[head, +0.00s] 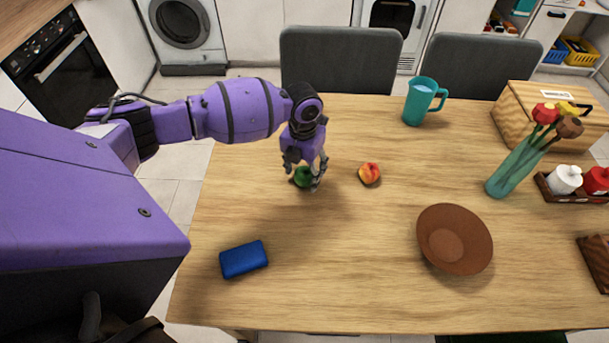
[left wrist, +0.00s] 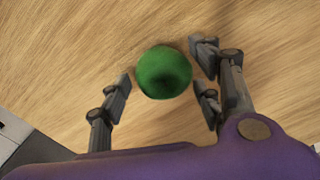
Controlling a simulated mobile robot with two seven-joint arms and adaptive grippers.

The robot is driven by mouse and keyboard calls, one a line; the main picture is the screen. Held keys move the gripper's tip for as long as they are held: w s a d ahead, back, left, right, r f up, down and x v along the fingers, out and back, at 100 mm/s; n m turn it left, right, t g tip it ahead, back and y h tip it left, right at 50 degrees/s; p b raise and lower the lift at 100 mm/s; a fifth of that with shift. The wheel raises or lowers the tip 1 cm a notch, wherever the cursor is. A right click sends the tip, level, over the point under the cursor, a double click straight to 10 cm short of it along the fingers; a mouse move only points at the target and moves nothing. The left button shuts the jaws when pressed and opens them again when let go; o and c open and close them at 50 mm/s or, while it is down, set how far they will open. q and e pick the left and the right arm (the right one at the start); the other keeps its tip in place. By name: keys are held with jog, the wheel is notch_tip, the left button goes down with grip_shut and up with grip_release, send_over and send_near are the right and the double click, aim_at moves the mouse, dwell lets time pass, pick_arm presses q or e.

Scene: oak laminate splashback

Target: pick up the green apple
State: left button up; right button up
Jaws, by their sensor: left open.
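The green apple (head: 303,177) sits on the wooden table, partly hidden by my left gripper in the head view. My left gripper (head: 305,182) points down over it, open, with fingers on both sides of the apple. In the left wrist view the apple (left wrist: 164,72) lies between the open fingertips of the left gripper (left wrist: 162,84). My right gripper is not in view.
A peach (head: 369,173) lies just right of the gripper. A blue block (head: 244,259), a brown bowl (head: 455,238), a teal pitcher (head: 418,103) and a vase with flowers (head: 514,167) stand around the wooden table (head: 330,290). Chairs line the far edge.

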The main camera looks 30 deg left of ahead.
pick_arm(q)
jog(key=shift+f, duration=0.95)
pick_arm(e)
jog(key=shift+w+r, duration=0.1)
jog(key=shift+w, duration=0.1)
pick_arm(q)
jog(key=shift+c, duration=0.4)
jog(key=shift+w, duration=0.1)
jog(key=c, duration=1.2)
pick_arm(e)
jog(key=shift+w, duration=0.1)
pick_arm(q)
jog(key=shift+r, duration=0.2)
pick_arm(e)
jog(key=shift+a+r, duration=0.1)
